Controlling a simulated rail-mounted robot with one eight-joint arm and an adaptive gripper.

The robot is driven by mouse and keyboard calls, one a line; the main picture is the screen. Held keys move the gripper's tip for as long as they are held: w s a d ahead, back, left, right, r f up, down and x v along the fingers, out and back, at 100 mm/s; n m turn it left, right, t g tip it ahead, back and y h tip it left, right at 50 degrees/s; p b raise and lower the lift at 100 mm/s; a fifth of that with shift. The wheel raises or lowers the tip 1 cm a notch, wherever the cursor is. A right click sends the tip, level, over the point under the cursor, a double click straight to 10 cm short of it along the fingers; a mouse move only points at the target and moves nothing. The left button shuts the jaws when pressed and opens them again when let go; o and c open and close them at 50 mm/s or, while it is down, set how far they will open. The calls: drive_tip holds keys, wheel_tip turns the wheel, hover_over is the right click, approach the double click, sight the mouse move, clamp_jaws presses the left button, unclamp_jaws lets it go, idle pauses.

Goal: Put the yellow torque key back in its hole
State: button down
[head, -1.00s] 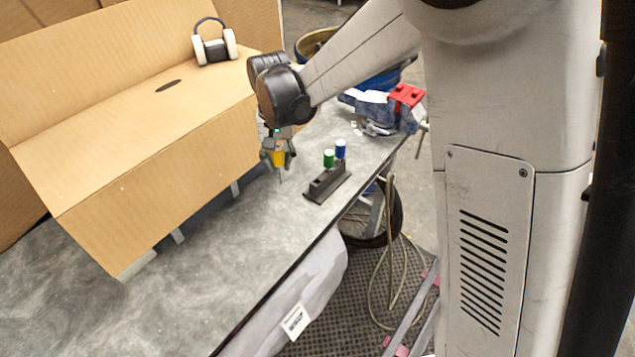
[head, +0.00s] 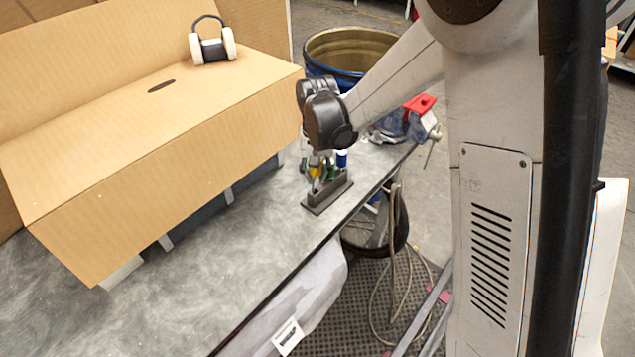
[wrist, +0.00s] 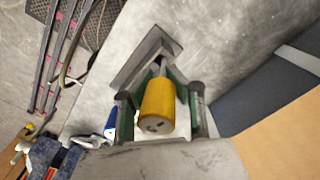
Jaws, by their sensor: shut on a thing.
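The yellow torque key (head: 314,171) is held upright in my gripper (head: 316,174), over the near end of the dark key rack (head: 322,202). In the wrist view the yellow handle (wrist: 158,104) lies between the two fingers of my gripper (wrist: 160,93), its grey shaft pointing at the rack (wrist: 142,58). I cannot tell whether the shaft tip is above the hole or inside it. A green key (head: 330,173), partly hidden by my gripper, and a blue key (head: 341,159) stand in the rack.
A large cardboard box (head: 150,130) with headphones (head: 212,45) on it stands left of my gripper. A red and blue vise (head: 420,104) is behind the rack. The bench (head: 225,245) is clear in front, and its edge runs close to the rack's right.

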wheel_tip(320, 180, down, 4)
drive_tip(key=shift+a+r+b, duration=0.1)
drive_tip(key=shift+r+b, duration=0.05)
drive_tip(key=shift+b, duration=0.35)
drive_tip(key=shift+r, duration=0.15)
drive_tip(key=shift+f+b, duration=0.65)
drive_tip(key=shift+b, duration=0.05)
drive_tip(key=c, duration=1.5)
unclamp_jaws()
drive_tip(key=shift+c, duration=0.2)
drive_tip(key=shift+r, duration=0.1)
